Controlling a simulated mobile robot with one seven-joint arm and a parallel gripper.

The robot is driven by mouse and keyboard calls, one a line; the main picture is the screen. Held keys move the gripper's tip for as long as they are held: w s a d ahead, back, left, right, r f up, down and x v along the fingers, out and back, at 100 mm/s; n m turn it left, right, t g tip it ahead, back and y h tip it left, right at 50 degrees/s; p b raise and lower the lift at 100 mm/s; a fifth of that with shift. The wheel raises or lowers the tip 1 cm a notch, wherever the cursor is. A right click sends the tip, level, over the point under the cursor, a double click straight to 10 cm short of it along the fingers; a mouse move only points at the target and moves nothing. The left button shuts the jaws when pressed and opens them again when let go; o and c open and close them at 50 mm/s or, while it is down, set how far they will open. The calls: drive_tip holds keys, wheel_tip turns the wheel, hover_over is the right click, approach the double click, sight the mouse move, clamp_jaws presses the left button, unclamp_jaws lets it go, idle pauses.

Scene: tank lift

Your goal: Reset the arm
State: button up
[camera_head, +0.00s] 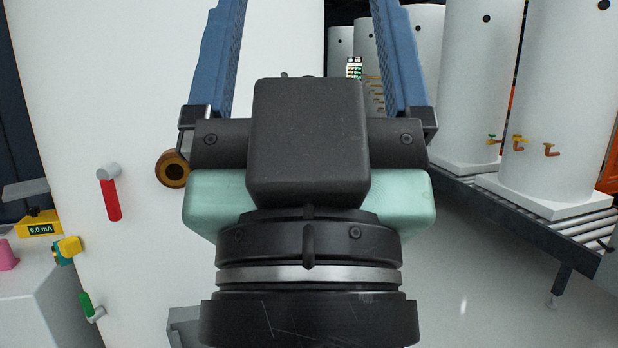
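My gripper (308,20) fills the middle of the head view, seen from behind, with its black wrist and pale green body in the foreground. Its two blue fingers stand wide apart and point away from the camera. Nothing is seen held between them, but the finger ends run to the top edge and may be cut off. The gripper overlaps a large white surface (130,90) in the picture; I cannot tell whether they touch.
The white surface carries a red-handled lever (111,198) and a brown round fitting (173,169). At left, a yellow meter (40,224) reads 0.0 mA near a grey box (45,310). At right, white tanks (570,100) stand on a roller conveyor (590,228). Floor (480,290) below it is clear.

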wheel_tip(320, 180, up, 14)
drive_tip(key=p, duration=1.1)
drive_tip(key=shift+p, duration=0.35)
